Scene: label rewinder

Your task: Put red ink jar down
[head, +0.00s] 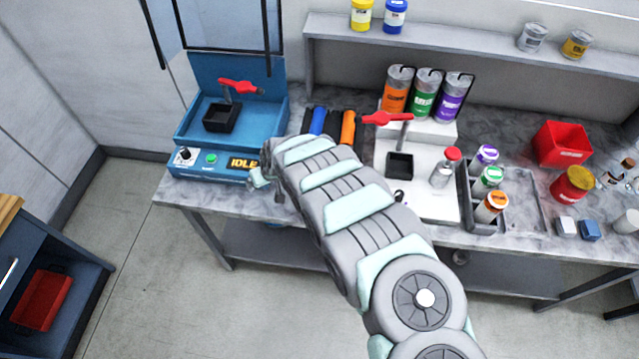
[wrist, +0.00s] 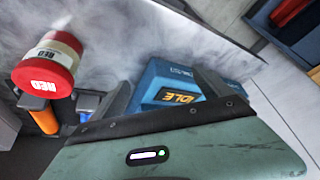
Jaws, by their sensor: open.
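A jar with a red face lettered RED (wrist: 45,75) shows at the upper left of the wrist view, against the marble bench top. It is outside my fingers, and I cannot tell exactly what its base rests on. In the head view I cannot pick it out for certain; my arm covers that part of the bench. My gripper (head: 267,186) is at the bench's front edge, right of the blue machine (head: 235,120). In the wrist view my gripper (wrist: 165,90) is open, with nothing between its fingers.
Blue (head: 318,121) and orange (head: 348,127) rolls lie behind my arm. A clear red-capped bottle (head: 444,172) stands on the white panel beside a grey rack (head: 520,185) with several jars. A red bin (head: 562,143) and red can (head: 573,185) stand at right.

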